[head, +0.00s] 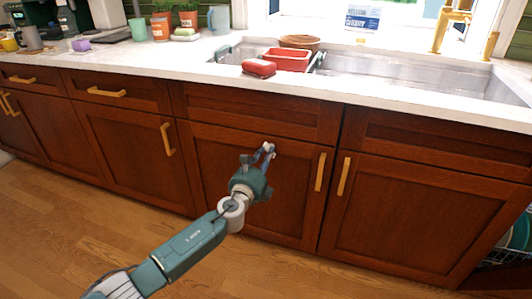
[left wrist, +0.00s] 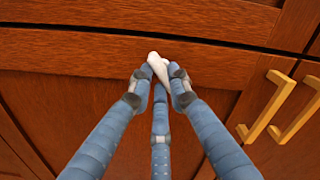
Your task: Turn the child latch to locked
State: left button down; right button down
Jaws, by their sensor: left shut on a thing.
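The child latch (left wrist: 156,62) is a small white piece near the top of a cabinet door under the sink. In the left wrist view it sits between my fingertips, slightly tilted, its lower part hidden by them. My left gripper (head: 258,157) is at that door in the head view, and its fingers are shut on the latch (left wrist: 160,82). The fingers hide most of the latch in the head view. I cannot tell from these frames whether it is in the locked position. My right gripper is in neither view.
The dark red-brown cabinet door (head: 225,185) has a vertical gold handle (head: 320,172) right of the gripper; another gold handle (head: 343,176) is on the neighbouring door. The white counter (head: 190,75) juts out above. A red sponge (head: 259,67) lies by the sink. The wooden floor (head: 60,240) is clear.

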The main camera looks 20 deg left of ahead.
pick_arm(q)
jog(key=shift+r+m, duration=0.1)
jog(key=shift+m, duration=0.4)
jog(key=m+p, duration=0.2)
jog(key=m, duration=0.3)
jog(key=shift+a+p, duration=0.1)
jog(key=shift+p, duration=0.2)
jog(key=shift+m, duration=0.8)
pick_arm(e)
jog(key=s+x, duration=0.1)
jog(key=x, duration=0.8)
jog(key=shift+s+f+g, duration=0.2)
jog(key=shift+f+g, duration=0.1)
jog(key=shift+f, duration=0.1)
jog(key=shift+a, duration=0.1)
pick_arm(q)
jog(key=c, duration=1.6)
grip_release()
jog(key=shift+c, duration=0.2)
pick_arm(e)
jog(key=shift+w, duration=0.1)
pick_arm(q)
jog(key=s, duration=1.2)
jog(key=shift+a, duration=0.2)
